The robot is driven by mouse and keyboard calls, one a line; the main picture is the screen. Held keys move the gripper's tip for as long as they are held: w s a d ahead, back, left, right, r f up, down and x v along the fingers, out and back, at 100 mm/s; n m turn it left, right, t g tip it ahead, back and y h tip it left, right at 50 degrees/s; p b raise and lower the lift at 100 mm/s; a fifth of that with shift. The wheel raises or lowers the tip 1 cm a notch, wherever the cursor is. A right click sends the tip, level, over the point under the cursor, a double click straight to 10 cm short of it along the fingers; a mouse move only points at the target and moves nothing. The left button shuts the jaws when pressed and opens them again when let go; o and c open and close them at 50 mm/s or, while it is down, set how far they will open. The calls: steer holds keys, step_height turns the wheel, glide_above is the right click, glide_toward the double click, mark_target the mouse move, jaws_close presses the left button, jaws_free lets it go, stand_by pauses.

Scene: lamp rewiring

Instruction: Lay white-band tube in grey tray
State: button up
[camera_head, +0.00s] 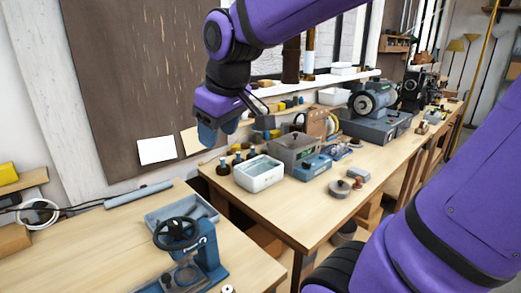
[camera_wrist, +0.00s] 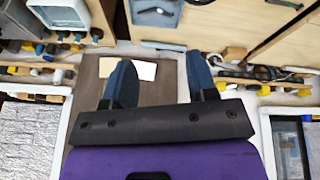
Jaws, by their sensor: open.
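Two upright tubes stand by the window in the head view. One is dark brown (camera_head: 291,60); the other, a brown tube with a white band (camera_head: 309,58), appears to be the white-band tube. A blue-grey tray, likely the same one, shows at the top of the wrist view (camera_wrist: 157,12). My gripper (camera_head: 218,136) is open and empty, high left of the tubes; its blue fingers are apart in the wrist view (camera_wrist: 161,65).
The blue press (camera_head: 205,255) stands in front of the tray, and a long grey rod (camera_head: 138,195) lies behind it. A white bin (camera_head: 259,178), bottles and a grinder (camera_head: 375,105) crowd the right bench. A gap separates the tables.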

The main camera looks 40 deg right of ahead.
steer(key=s+d+f+m+t, duration=0.1)
steer(key=s+m, duration=0.2)
steer(key=s, duration=0.8)
stand_by(0.7)
